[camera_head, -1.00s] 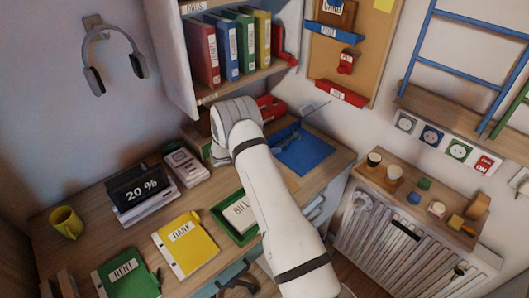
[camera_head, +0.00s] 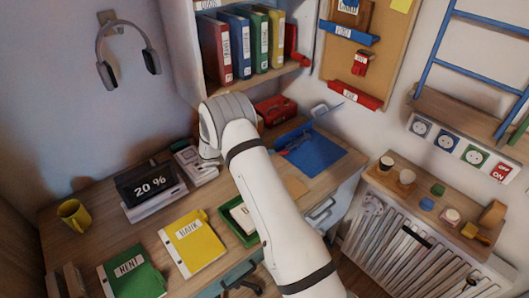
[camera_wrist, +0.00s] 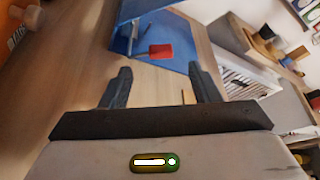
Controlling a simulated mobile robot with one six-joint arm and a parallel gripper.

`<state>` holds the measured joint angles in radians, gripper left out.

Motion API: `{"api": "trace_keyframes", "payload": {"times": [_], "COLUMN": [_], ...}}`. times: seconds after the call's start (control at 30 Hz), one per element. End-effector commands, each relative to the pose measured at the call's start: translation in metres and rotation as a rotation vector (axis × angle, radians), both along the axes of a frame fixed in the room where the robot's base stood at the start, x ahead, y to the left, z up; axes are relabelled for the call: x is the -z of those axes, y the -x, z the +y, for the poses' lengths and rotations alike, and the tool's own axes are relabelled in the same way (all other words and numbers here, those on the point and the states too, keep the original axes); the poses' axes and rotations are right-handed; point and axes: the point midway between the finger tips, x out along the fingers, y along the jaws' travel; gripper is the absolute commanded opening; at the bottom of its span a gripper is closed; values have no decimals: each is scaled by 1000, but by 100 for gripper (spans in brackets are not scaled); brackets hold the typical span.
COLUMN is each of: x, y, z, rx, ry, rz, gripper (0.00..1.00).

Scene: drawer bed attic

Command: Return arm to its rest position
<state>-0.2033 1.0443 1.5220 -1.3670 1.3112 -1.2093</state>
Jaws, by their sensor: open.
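My gripper (camera_wrist: 160,88) shows in the wrist view with its two dark fingers spread apart and nothing between them. The wooden desk top (camera_wrist: 90,75) and a blue mat (camera_wrist: 172,72) with a small red piece (camera_wrist: 161,51) on it lie beyond the fingers. In the head view my white arm reaches over the desk (camera_head: 100,212) from the lower right, and its bulk hides the gripper there.
Near the arm are a green tray (camera_head: 236,232), a yellow BANK folder (camera_head: 193,243), a 20 % display (camera_head: 150,187) and a phone-like device (camera_head: 195,162). A shelf with binders (camera_head: 215,50) stands behind. A radiator (camera_head: 400,240) with a wooden top is at right.

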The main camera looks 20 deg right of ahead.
Motion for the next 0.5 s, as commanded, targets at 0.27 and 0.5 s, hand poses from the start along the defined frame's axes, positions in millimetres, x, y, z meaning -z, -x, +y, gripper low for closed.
{"api": "trace_keyframes", "payload": {"times": [0.27,0.5], "x": [-2,-51], "y": [0,27], "z": [-1,-9], "rx": [3,149], "ry": [-3,-130], "rz": [-4,-156], "gripper": [56,56]}}
